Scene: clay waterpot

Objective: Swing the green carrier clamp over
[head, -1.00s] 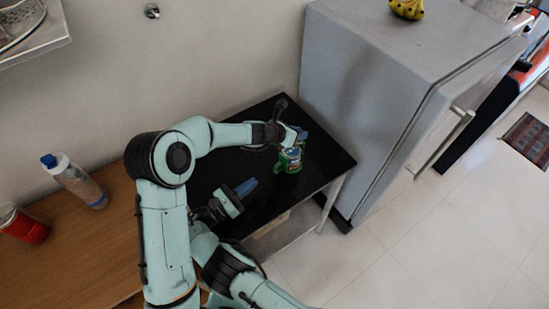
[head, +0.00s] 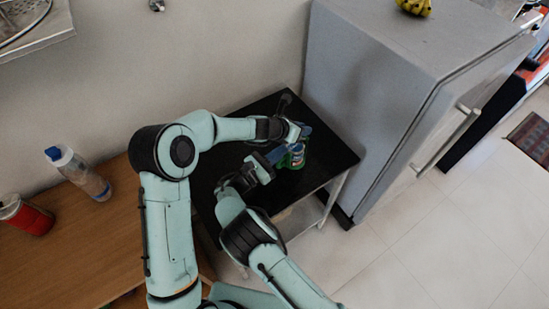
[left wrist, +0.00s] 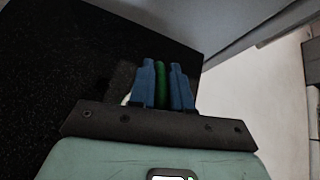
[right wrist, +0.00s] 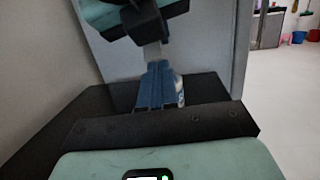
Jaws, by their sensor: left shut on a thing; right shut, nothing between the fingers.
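The green carrier clamp (head: 296,163) stands on the black table beside the fridge, with a white and blue item in it. My left gripper (head: 304,132) reaches over it. In the left wrist view, its blue fingers are shut on a narrow green part of the clamp (left wrist: 162,86). My right gripper (head: 277,155) is shut and empty, close to the clamp's left side. In the right wrist view, its blue fingers (right wrist: 156,84) are together, and a white and blue item (right wrist: 180,90) shows just to their right. The fingers and arms hide much of the clamp.
The black table (head: 335,162) stands against the grey fridge (head: 385,75). Bananas (head: 414,6) lie on the fridge.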

